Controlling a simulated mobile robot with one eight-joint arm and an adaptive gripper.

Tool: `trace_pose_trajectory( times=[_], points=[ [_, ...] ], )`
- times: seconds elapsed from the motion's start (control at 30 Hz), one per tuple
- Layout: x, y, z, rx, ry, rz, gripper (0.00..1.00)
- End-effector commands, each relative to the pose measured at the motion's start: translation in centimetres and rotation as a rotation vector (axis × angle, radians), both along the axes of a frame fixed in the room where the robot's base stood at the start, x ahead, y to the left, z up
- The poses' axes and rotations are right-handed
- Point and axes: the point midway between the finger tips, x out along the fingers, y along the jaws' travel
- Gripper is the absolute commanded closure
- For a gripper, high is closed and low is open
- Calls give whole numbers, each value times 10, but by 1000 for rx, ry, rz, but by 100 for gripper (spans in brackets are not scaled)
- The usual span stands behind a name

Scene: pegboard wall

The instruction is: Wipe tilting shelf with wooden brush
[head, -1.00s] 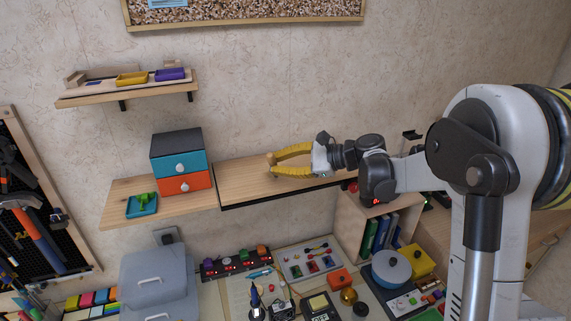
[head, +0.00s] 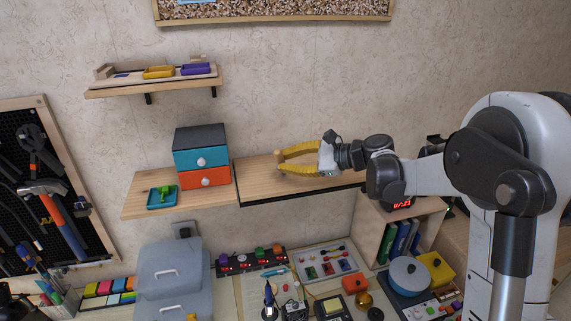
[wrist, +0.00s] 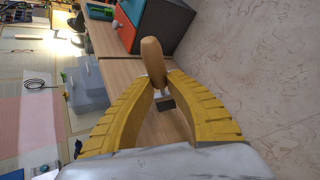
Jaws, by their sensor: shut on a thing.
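The tilting shelf (head: 258,184) is a light wooden board with a dark front edge, to the right of the drawer box. My gripper (head: 281,163) has yellow fingers and is over this shelf. In the wrist view my gripper (wrist: 155,85) is shut on the wooden brush (wrist: 152,58). The brush has a rounded light-wood handle and a dark part below it, between the fingertips. Only the small handle end of the brush (head: 276,157) shows in the head view. I cannot tell whether the brush touches the shelf.
A teal and orange drawer box (head: 203,158) stands just left of the shelf. A teal tray (head: 161,198) with a green item lies farther left. A higher shelf (head: 110,90) holds yellow and purple trays. The desk below is crowded with several items.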

Motion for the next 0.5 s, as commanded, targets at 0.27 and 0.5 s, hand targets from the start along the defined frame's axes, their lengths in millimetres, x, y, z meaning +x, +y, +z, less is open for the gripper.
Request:
trace_pose_trajectory(
  times=[0.27, 0.5],
  points=[
    [5, -25, 1, 0, 0, -2, 100],
    [7, -35, 2, 1, 0, -1, 100]
  ],
)
